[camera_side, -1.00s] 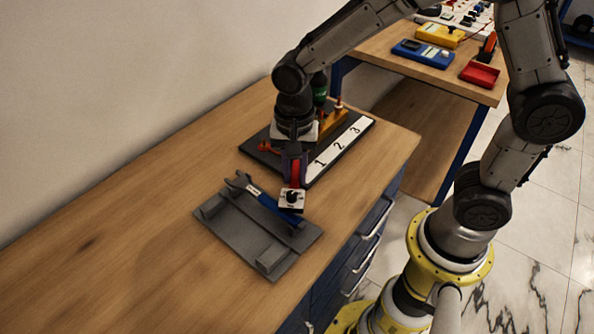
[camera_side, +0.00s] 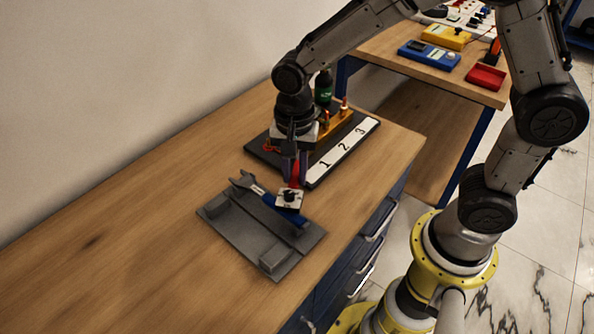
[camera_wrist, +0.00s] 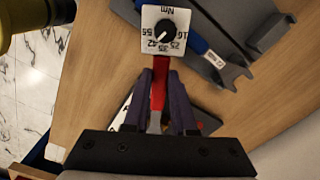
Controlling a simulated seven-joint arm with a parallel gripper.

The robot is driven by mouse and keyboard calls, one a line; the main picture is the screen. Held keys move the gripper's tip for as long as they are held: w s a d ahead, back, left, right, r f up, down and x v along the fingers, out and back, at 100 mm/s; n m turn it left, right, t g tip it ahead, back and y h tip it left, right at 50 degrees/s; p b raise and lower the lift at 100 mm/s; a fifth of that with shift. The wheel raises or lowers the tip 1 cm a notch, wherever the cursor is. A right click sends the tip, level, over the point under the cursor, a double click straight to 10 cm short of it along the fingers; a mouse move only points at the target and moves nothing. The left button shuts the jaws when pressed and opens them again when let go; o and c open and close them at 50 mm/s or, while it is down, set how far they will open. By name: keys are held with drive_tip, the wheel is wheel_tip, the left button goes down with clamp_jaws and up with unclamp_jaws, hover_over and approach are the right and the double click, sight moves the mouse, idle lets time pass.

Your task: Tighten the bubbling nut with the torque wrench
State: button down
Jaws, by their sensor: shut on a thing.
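The torque wrench has a red handle (camera_wrist: 157,92) and a white square dial (camera_wrist: 165,31) marked Nm. My gripper (camera_wrist: 160,84) is shut on the red handle, and the dial end sticks out beyond the fingers. In the side view my gripper (camera_side: 293,178) points down between the grey tray and the numbered rig, with the dial (camera_side: 289,199) over the tray's edge. The black rig (camera_side: 255,148) has a white strip (camera_side: 343,151) numbered 1, 2, 3, and brass fittings on it. My arm hides part of it. I cannot make out any bubbling or the nut.
A blue-handled open-end wrench (camera_side: 247,183) lies on the grey tray (camera_side: 240,236); its handle also shows in the wrist view (camera_wrist: 204,51). A dark green bottle (camera_side: 323,88) stands behind the rig. A second bench holds meters and a red tray (camera_side: 486,77). The bench's left side is bare.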

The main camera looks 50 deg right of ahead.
drive_tip(key=shift+w+a+m, duration=0.35)
drive_tip(key=shift+w+m, duration=0.15)
idle(0.7)
drive_tip(key=shift+s+d+n, duration=0.6)
drive_tip(key=shift+s+n, duration=0.3)
drive_tip(key=shift+s, duration=0.05)
idle(0.4)
drive_tip(key=shift+a, duration=0.1)
